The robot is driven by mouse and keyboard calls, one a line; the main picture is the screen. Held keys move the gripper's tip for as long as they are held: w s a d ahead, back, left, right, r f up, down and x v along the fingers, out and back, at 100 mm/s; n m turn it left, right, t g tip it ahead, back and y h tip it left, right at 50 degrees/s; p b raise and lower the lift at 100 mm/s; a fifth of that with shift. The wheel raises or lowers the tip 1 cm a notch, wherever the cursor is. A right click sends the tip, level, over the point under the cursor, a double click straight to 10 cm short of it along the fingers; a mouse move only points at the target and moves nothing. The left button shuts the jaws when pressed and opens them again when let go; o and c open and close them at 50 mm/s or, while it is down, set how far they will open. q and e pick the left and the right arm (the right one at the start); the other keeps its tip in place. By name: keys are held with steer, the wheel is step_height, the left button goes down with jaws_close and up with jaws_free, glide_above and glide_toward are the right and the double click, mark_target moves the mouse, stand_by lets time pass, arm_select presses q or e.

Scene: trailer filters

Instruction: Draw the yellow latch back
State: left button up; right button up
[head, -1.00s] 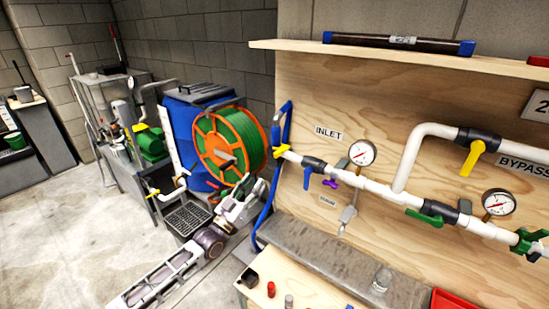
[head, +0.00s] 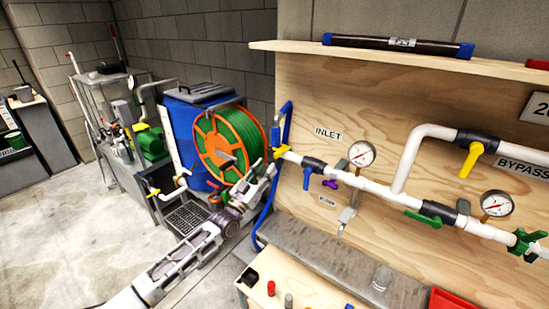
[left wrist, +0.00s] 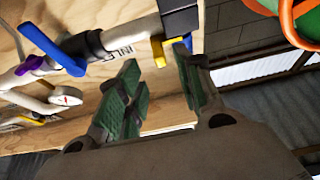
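The yellow latch (head: 281,152) is at the left end of the white inlet pipe, beside the blue hose. In the left wrist view the yellow latch (left wrist: 158,52) shows just under the black block at the pipe end, close to the fingertips. My left gripper (head: 270,170) is just below and left of the latch in the head view. In the left wrist view its green-padded fingers (left wrist: 156,68) are spread apart, with nothing visibly held between them. I cannot tell whether a finger touches the latch. My right gripper is not in view.
The orange hose reel (head: 221,148) stands close behind my left arm. The blue hose (head: 267,215) hangs beside the plywood panel. A grey ledge (head: 330,250) lies below.

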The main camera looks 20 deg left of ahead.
mark_target(275, 157)
arm_select(q)
steer(key=shift+p+x, duration=0.35)
steer(key=shift+x, duration=2.75)
jaws_close()
